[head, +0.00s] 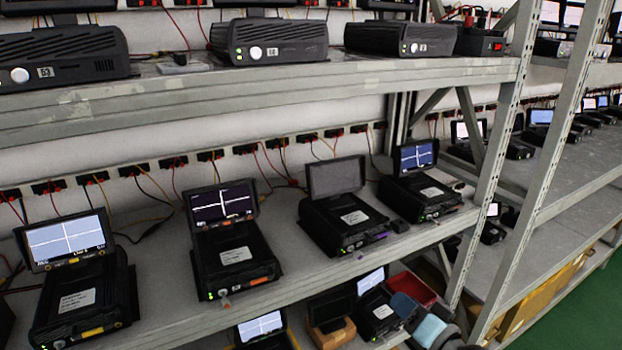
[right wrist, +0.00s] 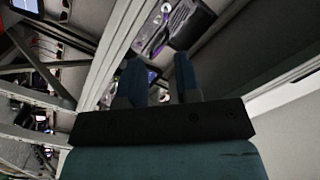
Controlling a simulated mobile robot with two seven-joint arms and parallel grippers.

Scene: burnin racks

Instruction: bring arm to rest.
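My right gripper (head: 418,318) shows at the bottom of the head view, right of centre, in front of the lower shelf. Its blue fingers stand near a red tray (head: 413,289). In the right wrist view, the two fingers of the right gripper (right wrist: 158,84) stand apart with a gap between them, and nothing is seen held. Beyond the fingers are a rack beam and a device on a shelf. My left gripper is not in view.
A grey metal rack fills the head view. Its middle shelf (head: 285,278) carries several black devices with small screens, and larger black boxes stand on the upper shelf (head: 190,95). A rack post (head: 490,160) rises at the right. Green floor (head: 590,305) shows at lower right.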

